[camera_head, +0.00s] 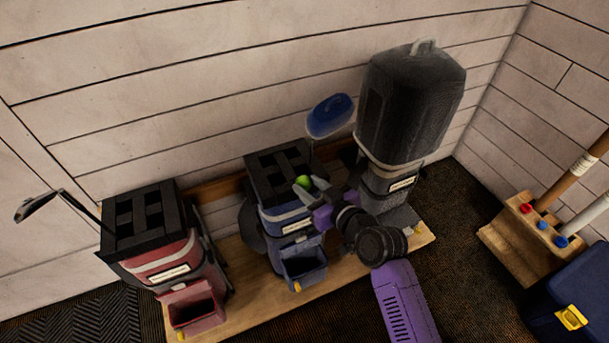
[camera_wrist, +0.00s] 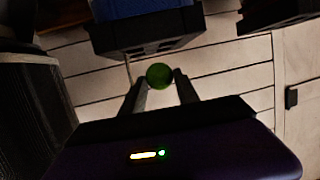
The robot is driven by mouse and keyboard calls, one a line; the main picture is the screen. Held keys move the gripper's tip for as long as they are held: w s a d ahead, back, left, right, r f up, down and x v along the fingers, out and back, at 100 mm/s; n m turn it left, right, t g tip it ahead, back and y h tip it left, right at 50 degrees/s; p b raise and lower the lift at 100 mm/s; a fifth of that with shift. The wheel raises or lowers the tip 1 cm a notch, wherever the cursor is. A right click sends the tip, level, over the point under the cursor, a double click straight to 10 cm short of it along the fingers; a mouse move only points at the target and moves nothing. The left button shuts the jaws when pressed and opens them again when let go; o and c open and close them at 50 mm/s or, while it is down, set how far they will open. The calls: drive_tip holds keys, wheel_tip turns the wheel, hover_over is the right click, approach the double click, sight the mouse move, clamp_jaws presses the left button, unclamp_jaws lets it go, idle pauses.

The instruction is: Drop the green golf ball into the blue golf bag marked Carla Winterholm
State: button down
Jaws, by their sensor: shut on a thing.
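The green golf ball (camera_head: 303,181) is between the fingertips of my gripper (camera_head: 306,184), which is shut on it. In the wrist view, the ball (camera_wrist: 160,76) sits between both fingers of my gripper (camera_wrist: 160,82). The blue golf bag (camera_head: 283,222) stands in the middle of the low wooden platform, with a black divided top and a white name label too small to read. In the head view, the ball and fingertips appear at the right side of the bag's top. The wrist view shows the blue bag (camera_wrist: 140,8) and its dark rim at the upper edge.
A red bag (camera_head: 160,262) with a club stands at left. A grey bag (camera_head: 388,180) with a tall black hood (camera_head: 412,100) stands at right. A blue clubhead cover (camera_head: 330,116) rises behind the blue bag. A wooden stand (camera_head: 520,240) and blue box (camera_head: 575,300) are far right.

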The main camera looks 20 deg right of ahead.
drive_tip(key=shift+w+a+r, duration=0.15)
drive_tip(key=shift+a+r, duration=0.3)
drive_tip(key=shift+a, duration=0.2)
wheel_tip(320, 180, down, 6)
drive_tip(key=b, duration=0.4)
drive_tip(key=shift+b, duration=0.4)
drive_tip(key=shift+r, duration=0.1)
